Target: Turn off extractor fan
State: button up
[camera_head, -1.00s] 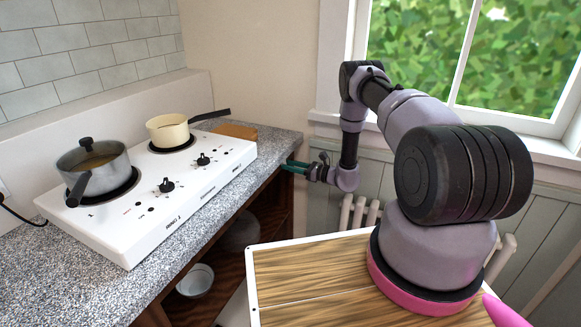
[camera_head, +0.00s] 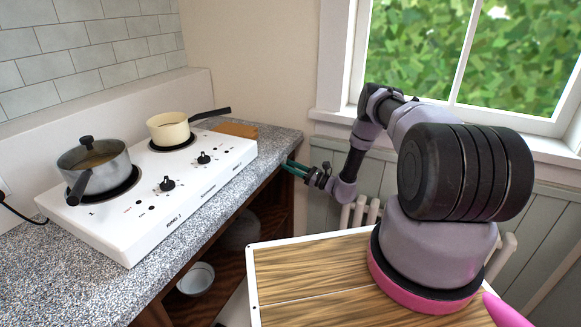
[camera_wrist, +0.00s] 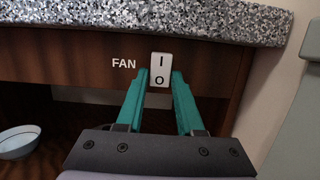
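The fan switch (camera_wrist: 160,69) is a white rocker marked I above and O below, beside the word FAN on the brown wooden panel (camera_wrist: 60,57) under the worktop. It shows in the wrist view; in the head view I cannot make it out. My gripper (camera_wrist: 160,76) has teal fingers, parted, with the tips on either side of the switch's lower half. Whether the fingers touch the switch or panel I cannot tell. In the head view my gripper (camera_head: 290,167) is at the worktop's far right end, just below its edge.
The speckled worktop (camera_head: 35,265) overhangs the panel. On it stands a white hob (camera_head: 130,240) with a grey lidded pot (camera_head: 95,165) and a cream pan (camera_head: 169,129). Bowls, one white (camera_head: 196,279), sit on the shelf below. A radiator (camera_head: 365,212) and window are behind my arm.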

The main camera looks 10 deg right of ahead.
jog(key=shift+o, duration=1.2)
jog(key=r+v, duration=0.2)
jog(key=v, duration=1.4)
jog(key=shift+s+d+r, duration=0.3)
jog(key=shift+s+d, duration=0.15)
jog(key=shift+d, duration=0.1)
